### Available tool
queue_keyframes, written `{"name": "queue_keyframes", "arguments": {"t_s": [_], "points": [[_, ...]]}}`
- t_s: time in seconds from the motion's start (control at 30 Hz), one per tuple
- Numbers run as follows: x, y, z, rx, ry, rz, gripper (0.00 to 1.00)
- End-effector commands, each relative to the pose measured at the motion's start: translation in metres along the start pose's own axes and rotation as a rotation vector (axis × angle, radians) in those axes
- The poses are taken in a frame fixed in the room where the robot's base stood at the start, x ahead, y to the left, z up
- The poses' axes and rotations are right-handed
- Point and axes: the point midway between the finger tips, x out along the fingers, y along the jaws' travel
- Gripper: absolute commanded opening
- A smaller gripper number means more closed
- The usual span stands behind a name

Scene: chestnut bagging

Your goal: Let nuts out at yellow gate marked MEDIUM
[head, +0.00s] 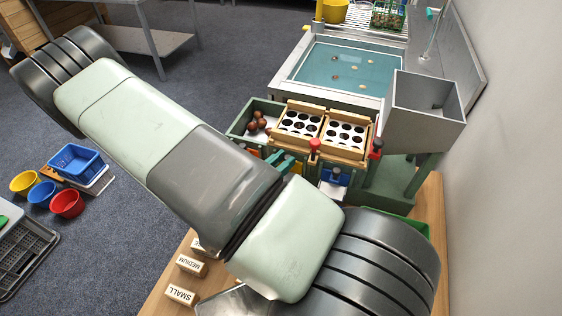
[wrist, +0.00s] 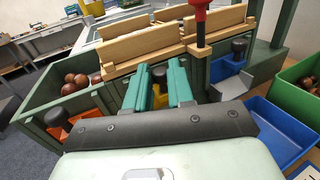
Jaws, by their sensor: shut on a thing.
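The yellow gate (wrist: 161,100) shows between my gripper's teal fingers in the wrist view, on the front of the green sorting box, with its black knob (wrist: 158,74) above. My gripper (wrist: 163,82) is shut on this gate's knob; the exact contact is partly hidden by the fingers. Brown chestnuts (wrist: 80,80) lie in the box's left compartment, also seen in the head view (head: 258,123). A block marked MEDIUM (head: 191,265) lies on the wooden table.
An orange gate (wrist: 65,122) is to the left and a blue gate (wrist: 228,67) to the right. A red handle (wrist: 201,22) stands close right of my gripper. A blue tray (wrist: 272,132) and green bin (wrist: 292,92) are at the right. A grey hopper (head: 420,112) stands behind.

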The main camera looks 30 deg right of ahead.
Motion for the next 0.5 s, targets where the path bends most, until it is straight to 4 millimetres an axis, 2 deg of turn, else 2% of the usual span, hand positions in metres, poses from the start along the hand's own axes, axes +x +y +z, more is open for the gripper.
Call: {"name": "queue_keyframes", "arguments": {"t_s": [0.13,0.33,0.5], "points": [[-0.001,0.0,0.004,0.001,0.0,0.0,0.0],[-0.001,0.001,0.03,0.003,0.0,0.002,0.0],[-0.001,0.001,0.037,0.001,-0.002,0.003,0.0]]}}
